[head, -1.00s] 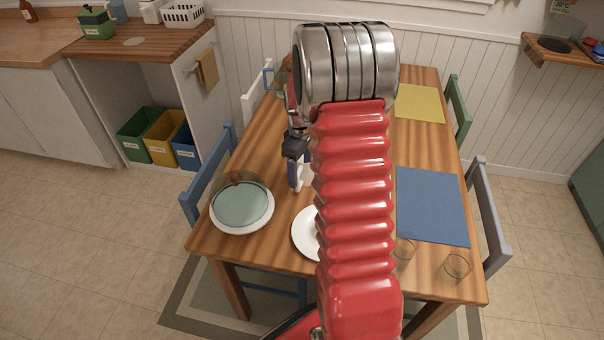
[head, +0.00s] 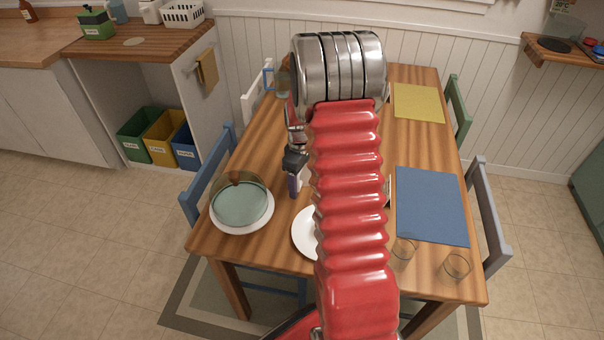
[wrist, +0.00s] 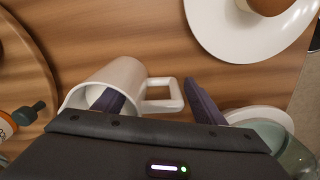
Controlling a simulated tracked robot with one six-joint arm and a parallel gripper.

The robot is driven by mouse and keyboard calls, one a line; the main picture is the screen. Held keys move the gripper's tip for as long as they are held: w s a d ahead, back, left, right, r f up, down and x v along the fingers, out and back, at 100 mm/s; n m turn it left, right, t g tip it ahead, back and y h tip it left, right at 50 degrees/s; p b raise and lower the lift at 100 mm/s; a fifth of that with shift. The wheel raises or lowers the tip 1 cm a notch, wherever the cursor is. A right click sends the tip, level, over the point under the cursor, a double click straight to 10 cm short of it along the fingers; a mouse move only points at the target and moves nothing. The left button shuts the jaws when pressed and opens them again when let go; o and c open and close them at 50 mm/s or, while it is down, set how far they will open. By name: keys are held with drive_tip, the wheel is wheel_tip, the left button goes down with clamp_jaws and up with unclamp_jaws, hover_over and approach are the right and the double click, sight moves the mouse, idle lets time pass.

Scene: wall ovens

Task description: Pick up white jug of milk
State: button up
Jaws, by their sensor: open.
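A white jug (wrist: 122,76) with a squared handle (wrist: 165,96) is just beyond my gripper in the wrist view, above the wooden table. My gripper (wrist: 152,90) is open, with dark purple fingers on either side of the near handle area. The left finger overlaps the jug's mouth, and the right finger is past the handle's outer side. I cannot tell how deep the left finger reaches into the mouth. In the head view my gripper (head: 295,184) is over the table, and the jug is hidden behind my arm. Its contents are not visible.
A white plate (head: 304,234) and a domed teal dish on a white plate (head: 240,205) are on the table. A blue mat (head: 431,205) and two glasses (head: 457,265) are at the right. A round wooden board (wrist: 22,68) and a bottle (wrist: 18,122) show left in the wrist view.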

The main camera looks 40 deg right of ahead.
drive_tip(key=shift+c, duration=0.5)
clamp_jaws()
idle(0.3)
